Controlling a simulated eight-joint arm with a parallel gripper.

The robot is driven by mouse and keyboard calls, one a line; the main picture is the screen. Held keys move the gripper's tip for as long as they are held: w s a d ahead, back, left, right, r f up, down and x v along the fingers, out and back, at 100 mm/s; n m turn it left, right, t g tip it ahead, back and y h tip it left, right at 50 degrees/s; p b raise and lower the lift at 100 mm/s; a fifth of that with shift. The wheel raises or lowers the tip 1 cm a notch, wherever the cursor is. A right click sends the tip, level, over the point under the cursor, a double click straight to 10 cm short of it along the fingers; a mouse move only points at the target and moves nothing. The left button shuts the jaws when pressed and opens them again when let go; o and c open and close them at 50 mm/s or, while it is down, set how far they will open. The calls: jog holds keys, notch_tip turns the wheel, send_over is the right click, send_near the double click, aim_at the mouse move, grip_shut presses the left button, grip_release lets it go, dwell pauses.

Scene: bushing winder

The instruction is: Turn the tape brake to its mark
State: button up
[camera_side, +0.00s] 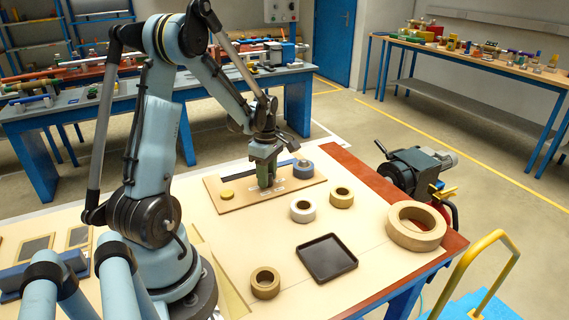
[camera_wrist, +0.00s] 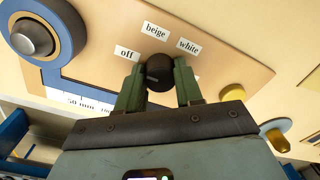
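The tape brake shows in the wrist view as a round black knob (camera_wrist: 160,72) on a tan board (camera_wrist: 225,62). Labels "off" (camera_wrist: 127,53), "beige" (camera_wrist: 156,30) and "white" (camera_wrist: 188,48) arc around it, and another label is mostly hidden behind the right finger. My gripper (camera_wrist: 160,80) has one green finger on each side of the knob, both appearing to touch it. Which label the knob points to I cannot tell. In the side view my gripper (camera_side: 266,184) points down at the board (camera_side: 236,206), and its fingers hide the knob.
Nearby stand a white roll (camera_side: 303,211), tan rolls (camera_side: 341,197) (camera_side: 265,283), a large tan ring (camera_side: 416,226) and a black tray (camera_side: 327,258). A motor unit (camera_side: 415,170) sits beyond the table edge.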

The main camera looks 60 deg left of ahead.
jog(key=o, duration=0.4)
notch_tip(320, 180, up, 12)
jog(key=shift+w+a+r, duration=0.1)
dwell(0.6)
jog(key=d+m+t, duration=0.2)
jog(key=d+m, duration=0.6)
jog(key=d+m+t, duration=0.3)
jog(key=d+m, duration=0.5)
jog(key=d+m+t, duration=0.2)
jog(key=d+m, duration=0.6)
jog(key=m, duration=0.1)
jog(key=shift+s+d+r+t, duration=0.2)
jog(key=shift+s+r+t, duration=0.1)
jog(key=shift+s, duration=0.1)
